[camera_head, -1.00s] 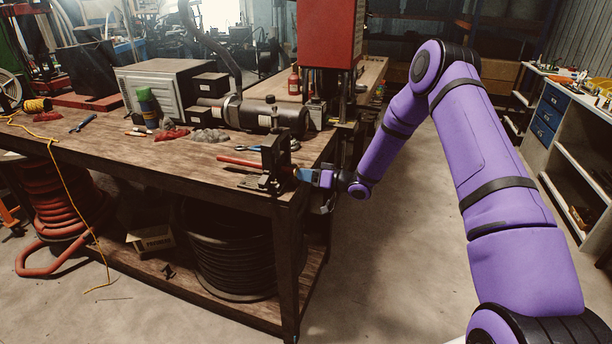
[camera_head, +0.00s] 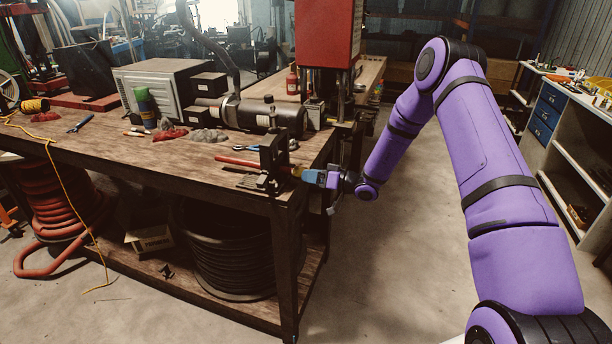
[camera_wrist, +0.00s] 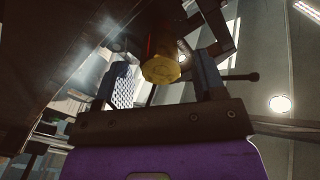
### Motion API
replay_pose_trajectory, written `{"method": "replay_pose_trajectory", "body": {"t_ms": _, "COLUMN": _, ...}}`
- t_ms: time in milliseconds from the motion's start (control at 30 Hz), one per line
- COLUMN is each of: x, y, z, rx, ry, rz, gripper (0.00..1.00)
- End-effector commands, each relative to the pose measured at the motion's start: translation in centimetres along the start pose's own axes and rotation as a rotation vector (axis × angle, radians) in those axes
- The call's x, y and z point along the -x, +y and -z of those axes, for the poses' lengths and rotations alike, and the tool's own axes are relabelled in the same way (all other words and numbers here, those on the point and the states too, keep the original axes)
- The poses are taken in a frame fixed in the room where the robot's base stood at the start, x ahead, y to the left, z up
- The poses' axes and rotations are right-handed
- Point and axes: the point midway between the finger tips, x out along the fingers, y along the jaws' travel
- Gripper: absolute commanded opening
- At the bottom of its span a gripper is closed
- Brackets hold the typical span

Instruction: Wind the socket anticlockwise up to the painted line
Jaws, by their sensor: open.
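The socket seems to be the yellow, faceted round piece (camera_wrist: 160,68) in the wrist view. It sits between my two finger tips, with a visible gap on both sides. In the head view it is a small orange-yellow spot (camera_head: 297,171) on the right side of a dark upright fixture (camera_head: 272,160) at the bench corner. My gripper (camera_head: 309,176) is open and empty, just right of the socket. The wrist view shows its fingers (camera_wrist: 161,70) spread, the left one with a meshed pad. I cannot make out the painted line in either view.
The floor (camera_head: 390,260) right of the bench is clear.

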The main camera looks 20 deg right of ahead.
Motion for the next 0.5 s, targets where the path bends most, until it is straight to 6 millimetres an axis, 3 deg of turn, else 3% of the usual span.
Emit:
{"method": "replay_pose_trajectory", "body": {"t_ms": 300, "x": 6.0, "y": 0.1, "z": 0.0, "rx": 0.0, "ry": 0.0, "rz": -0.003, "gripper": 0.64}}
{"method": "replay_pose_trajectory", "body": {"t_ms": 500, "x": 8.1, "y": 0.1, "z": 0.0, "rx": 0.0, "ry": 0.0, "rz": -0.002, "gripper": 0.64}}
